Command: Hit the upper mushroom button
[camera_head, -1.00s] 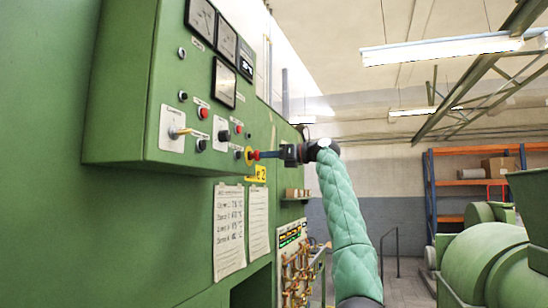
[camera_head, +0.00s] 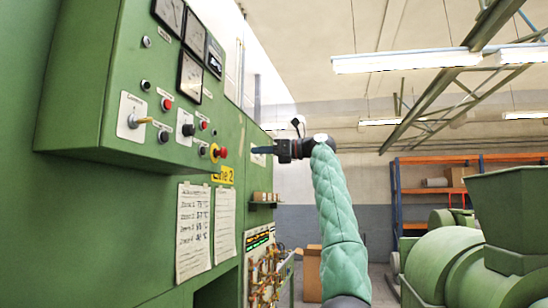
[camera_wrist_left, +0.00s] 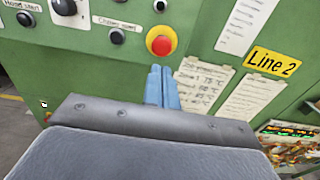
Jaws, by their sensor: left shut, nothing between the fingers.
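A red mushroom button (camera_head: 223,153) on a yellow ring sits at the lower right of the green control box. In the left wrist view the button (camera_wrist_left: 160,42) is at the top middle, just beyond my fingertips. My left gripper (camera_head: 253,150) is shut and empty, its slim blue fingers pointing at the button. A visible gap separates them from it in the head view. The shut fingers also show in the left wrist view (camera_wrist_left: 161,72). My right gripper is not in view.
A yellow "Line 2" label (camera_head: 223,175) and paper sheets (camera_head: 193,230) are below the button. Green machines (camera_head: 450,255) and an orange rack (camera_head: 440,190) stand at the right.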

